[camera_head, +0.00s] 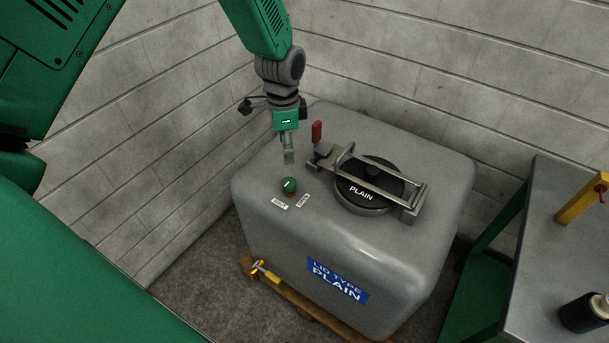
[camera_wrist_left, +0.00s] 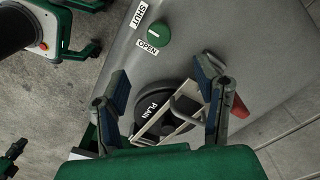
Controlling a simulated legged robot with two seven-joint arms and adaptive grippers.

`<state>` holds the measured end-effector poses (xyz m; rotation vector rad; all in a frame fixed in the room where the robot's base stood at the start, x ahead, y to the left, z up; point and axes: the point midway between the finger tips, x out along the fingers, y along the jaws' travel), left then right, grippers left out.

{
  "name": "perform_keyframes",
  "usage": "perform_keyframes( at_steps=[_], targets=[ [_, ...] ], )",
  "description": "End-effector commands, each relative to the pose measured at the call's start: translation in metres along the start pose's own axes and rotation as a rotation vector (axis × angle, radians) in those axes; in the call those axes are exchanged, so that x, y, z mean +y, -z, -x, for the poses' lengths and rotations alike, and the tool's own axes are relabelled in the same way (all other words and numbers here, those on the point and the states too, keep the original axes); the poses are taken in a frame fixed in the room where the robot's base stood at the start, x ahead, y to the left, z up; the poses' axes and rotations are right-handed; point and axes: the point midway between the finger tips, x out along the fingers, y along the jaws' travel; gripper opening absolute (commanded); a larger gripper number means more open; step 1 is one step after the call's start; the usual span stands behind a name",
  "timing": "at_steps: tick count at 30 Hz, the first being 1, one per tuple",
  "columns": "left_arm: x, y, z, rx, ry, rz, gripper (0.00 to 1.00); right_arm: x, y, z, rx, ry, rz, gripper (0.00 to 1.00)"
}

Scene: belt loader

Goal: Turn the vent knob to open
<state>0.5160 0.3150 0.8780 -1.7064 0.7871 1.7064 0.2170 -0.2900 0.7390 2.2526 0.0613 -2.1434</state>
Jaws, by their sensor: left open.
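The round green vent knob (camera_head: 289,185) with a white mark sits on top of a grey tank (camera_head: 400,255), near its left corner. A SHUT label (camera_head: 280,203) and an OPEN label (camera_head: 303,200) lie in front of it. In the left wrist view the knob (camera_wrist_left: 158,34) is near the top, with the OPEN label (camera_wrist_left: 147,47) and SHUT label (camera_wrist_left: 138,14) beside it. I cannot tell which label the mark points to. My left gripper (camera_head: 289,158) is open and empty above and behind the knob, apart from it. My right gripper is not in view.
A black lid (camera_head: 375,190) marked PLAIN sits under a metal clamp frame (camera_head: 398,180) with a red handle (camera_head: 317,131), right of the knob. A yellow-handled valve (camera_head: 265,271) is low on the tank's front. A grey table (camera_head: 560,210) stands right. Block walls are behind.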

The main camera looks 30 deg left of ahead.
Motion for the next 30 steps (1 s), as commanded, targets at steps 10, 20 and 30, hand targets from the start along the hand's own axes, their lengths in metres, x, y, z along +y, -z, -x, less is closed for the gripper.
perform_keyframes(
  at_steps=[10, 20, 30],
  targets=[
    [0.01, 0.011, -0.068, -0.017, 0.007, 0.0, 0.56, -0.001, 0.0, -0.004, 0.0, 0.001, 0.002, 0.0],
    [0.006, 0.006, -0.12, -0.009, 0.006, 0.002, 0.56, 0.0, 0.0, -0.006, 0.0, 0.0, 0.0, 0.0],
    [0.004, 0.005, -0.129, -0.007, 0.005, 0.002, 0.56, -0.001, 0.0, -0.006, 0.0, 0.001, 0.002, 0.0]
  ],
)
